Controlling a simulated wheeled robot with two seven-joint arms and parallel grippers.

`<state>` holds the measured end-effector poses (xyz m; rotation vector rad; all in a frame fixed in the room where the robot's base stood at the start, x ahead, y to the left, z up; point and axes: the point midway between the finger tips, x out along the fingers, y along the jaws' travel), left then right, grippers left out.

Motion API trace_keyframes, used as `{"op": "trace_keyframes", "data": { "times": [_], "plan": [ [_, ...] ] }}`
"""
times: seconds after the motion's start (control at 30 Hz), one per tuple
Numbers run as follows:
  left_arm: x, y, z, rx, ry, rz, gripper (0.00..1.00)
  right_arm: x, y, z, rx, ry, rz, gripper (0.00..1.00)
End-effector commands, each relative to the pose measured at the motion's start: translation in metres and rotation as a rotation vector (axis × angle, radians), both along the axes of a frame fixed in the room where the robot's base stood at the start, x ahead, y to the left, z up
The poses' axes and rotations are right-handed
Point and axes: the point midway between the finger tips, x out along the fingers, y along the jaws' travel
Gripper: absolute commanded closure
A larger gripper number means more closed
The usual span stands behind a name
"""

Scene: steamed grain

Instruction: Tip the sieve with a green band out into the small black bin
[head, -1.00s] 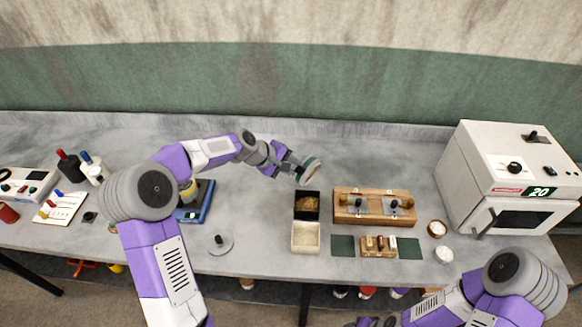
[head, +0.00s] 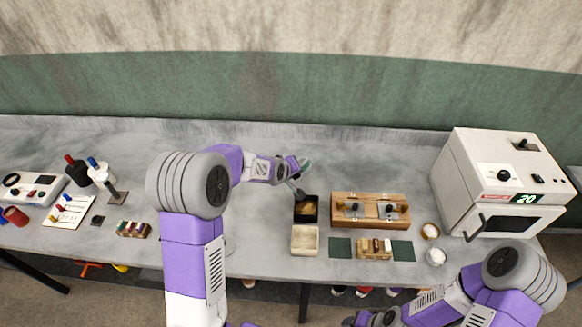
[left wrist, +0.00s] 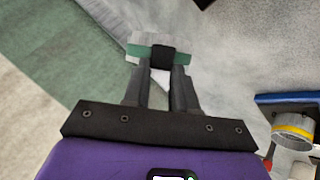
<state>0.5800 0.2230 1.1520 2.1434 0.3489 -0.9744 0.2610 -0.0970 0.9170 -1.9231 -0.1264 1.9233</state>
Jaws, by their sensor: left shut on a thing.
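My left gripper (head: 292,188) is above the back edge of the small black bin (head: 316,214). It is shut on the dark tab of the sieve with a green band (head: 305,166), which looks steeply tilted, seen nearly edge-on. In the left wrist view the sieve (left wrist: 139,50) shows its green band and pale rim beyond the shut fingers (left wrist: 161,72); its inside is hidden. The black bin holds some brown grain. My right arm is low at the right, and its gripper (head: 374,319) is only partly in view at the bottom edge.
A cream tray (head: 305,252) stands right in front of the bin. A white oven (head: 485,150) stands far right. In the wrist view a yellow-banded cup (left wrist: 296,131) is near a blue-edged device (left wrist: 290,98).

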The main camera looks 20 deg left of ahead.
Motion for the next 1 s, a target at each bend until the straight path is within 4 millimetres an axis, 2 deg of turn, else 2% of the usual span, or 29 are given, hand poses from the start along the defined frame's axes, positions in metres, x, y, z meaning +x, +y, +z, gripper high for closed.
{"op": "trace_keyframes", "data": {
  "times": [0.03,0.23,0.57,0.7,1.0],
  "plan": [
    [0.0,-0.004,0.003,0.026,-0.005,-0.007,1.0,0.0,0.0,0.007,0.0,0.0,0.0,0.46],
    [0.0,-0.004,0.005,0.131,-0.044,-0.007,1.0,0.0,0.0,0.02,0.0,0.0,0.0,0.46],
    [0.0,-0.002,0.004,0.25,-0.085,-0.002,1.0,0.0,0.0,0.026,0.0,0.0,0.0,0.46],
    [0.0,-0.003,0.007,0.365,-0.124,-0.008,1.0,0.0,0.0,0.032,0.0,0.0,0.0,0.46],
    [0.0,-0.002,0.009,0.677,-0.235,-0.006,1.0,0.0,0.0,0.02,0.0,0.0,0.0,0.46]
  ]
}}
